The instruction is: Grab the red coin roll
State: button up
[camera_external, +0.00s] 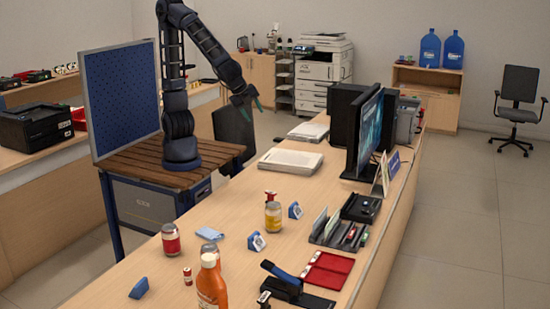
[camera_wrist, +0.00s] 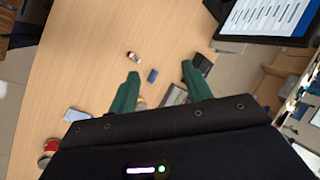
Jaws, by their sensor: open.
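A small red and white cylinder (camera_external: 187,276), which looks like the red coin roll, stands upright on the near left part of the counter, below a red-labelled jar (camera_external: 172,240). My gripper (camera_external: 249,106) is raised far behind it, in the air near the counter's far end. In the wrist view my gripper (camera_wrist: 160,69) has its two green fingers spread apart with nothing held. A small pale and reddish item (camera_wrist: 133,57) shows near the left fingertip in that view, well below it on the counter; I cannot tell whether it is the coin roll.
An orange-red bottle (camera_external: 211,284), a yellow-labelled jar (camera_external: 273,217), a blue-handled stapler (camera_external: 290,283) and a red tray (camera_external: 328,270) are on the counter (camera_external: 235,208). A monitor (camera_external: 366,130) stands at the right edge. A blue pegboard (camera_external: 120,100) stands beside my arm.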

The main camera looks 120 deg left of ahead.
jog(key=w+d+f+m+t+y, duration=0.2)
jog(key=w+d+f+m, duration=0.1)
jog(key=w+d, duration=0.35)
jog(key=w+d+f+m+t+y, duration=0.1)
jog(key=w+d+f+m, duration=0.35)
jog(key=d, duration=0.25)
jog(key=m+t+h, duration=1.2)
jog(key=m, duration=1)
send_over(192, 286)
jog(key=d+v, duration=0.1)
jog(key=v, duration=0.4)
notch_tip(192, 286, down, 23)
jog(key=shift+a+f, duration=0.2)
jog(key=shift+f, duration=1.55)
jog(key=shift+a+f, duration=0.25)
jog(key=shift+f, duration=1.45)
jog(key=x, duration=0.5)
grip_shut()
